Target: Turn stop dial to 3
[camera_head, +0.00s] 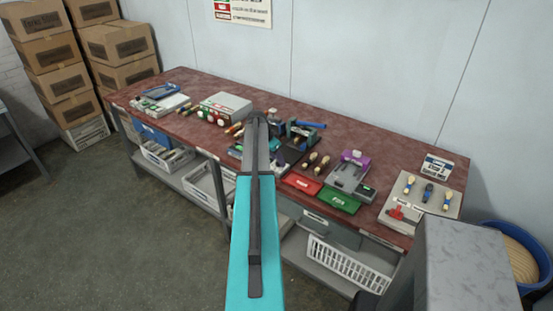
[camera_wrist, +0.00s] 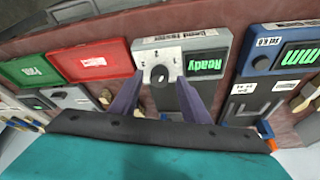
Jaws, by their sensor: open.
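The stop dial (camera_wrist: 159,77) is a small dark and grey knob on a pale panel with numbers around it, in the wrist view. It sits on a grey device (camera_wrist: 190,45) with a lit green "Ready" display (camera_wrist: 204,64). My gripper (camera_wrist: 160,82) is open, with its two purple fingers on either side of the dial. Whether the fingers touch the knob, and which number it points at, I cannot tell. In the head view my arm hides most of this spot on the bench.
The red-brown bench (camera_head: 185,85) holds several devices and tools. In the wrist view, a red box (camera_wrist: 90,61) and a green box (camera_wrist: 28,72) lie left of the device. A dark blue device (camera_wrist: 272,75) stands on the right. The wall is behind the bench.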

